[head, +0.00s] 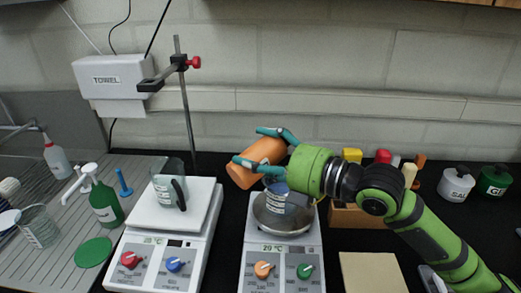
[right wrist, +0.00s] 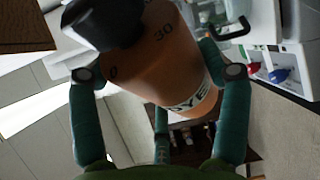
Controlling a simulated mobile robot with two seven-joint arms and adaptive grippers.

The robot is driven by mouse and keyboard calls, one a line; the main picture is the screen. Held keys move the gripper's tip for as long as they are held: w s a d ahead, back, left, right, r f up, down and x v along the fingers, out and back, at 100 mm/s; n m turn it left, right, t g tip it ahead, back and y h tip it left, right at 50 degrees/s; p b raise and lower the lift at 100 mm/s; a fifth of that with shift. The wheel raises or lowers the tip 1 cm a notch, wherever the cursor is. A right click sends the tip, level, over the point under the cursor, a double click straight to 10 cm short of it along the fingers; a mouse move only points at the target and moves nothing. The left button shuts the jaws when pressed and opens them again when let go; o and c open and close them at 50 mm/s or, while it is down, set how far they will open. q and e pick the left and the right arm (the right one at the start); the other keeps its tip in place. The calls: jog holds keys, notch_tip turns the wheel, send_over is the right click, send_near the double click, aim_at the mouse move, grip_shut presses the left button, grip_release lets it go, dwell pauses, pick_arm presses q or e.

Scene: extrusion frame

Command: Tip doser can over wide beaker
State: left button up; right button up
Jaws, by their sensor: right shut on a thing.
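The orange doser can (head: 252,163) is held tilted in my right gripper (head: 264,147), its lower end pointing down and left. In the right wrist view the can (right wrist: 160,62) fills the space between the fingers. It shows a black end piece, the number 30 and a partly hidden label. A glass beaker (head: 277,202) with something blue in or on it stands on the round pan of the right hotplate, just below the can. My gripper and the can partly cover its top. I cannot see anything flowing from the can. My left gripper is out of view.
A glass vessel with a black handle (head: 166,188) stands on the left hotplate (head: 153,222). A clamp stand (head: 187,105) rises behind it. Another beaker (head: 38,228) and a green bottle (head: 105,206) stand at left.

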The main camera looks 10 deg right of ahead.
jog(key=n, duration=0.1)
jog(key=r+n+h+p, duration=0.1)
jog(key=d+r+n, duration=0.1)
jog(key=shift+w, duration=0.3)
jog(key=d+n+h+p, duration=0.1)
jog(key=n+p, duration=0.1)
jog(key=p, duration=0.1)
jog(key=w+d+r+n+h+p, duration=0.1)
jog(key=n+p, duration=0.1)
jog(key=p, duration=0.1)
jog(key=w+d+r+n+h+p, duration=0.1)
jog(key=d+n+p, duration=0.1)
jog(key=n, duration=0.1)
jog(key=shift+w+r+p, duration=0.1)
jog(key=shift+p, duration=0.3)
jog(key=shift+w+d+n+t+h+p, duration=0.35)
jog(key=shift+d+n+h+p, duration=0.25)
jog(key=shift+n, duration=0.3)
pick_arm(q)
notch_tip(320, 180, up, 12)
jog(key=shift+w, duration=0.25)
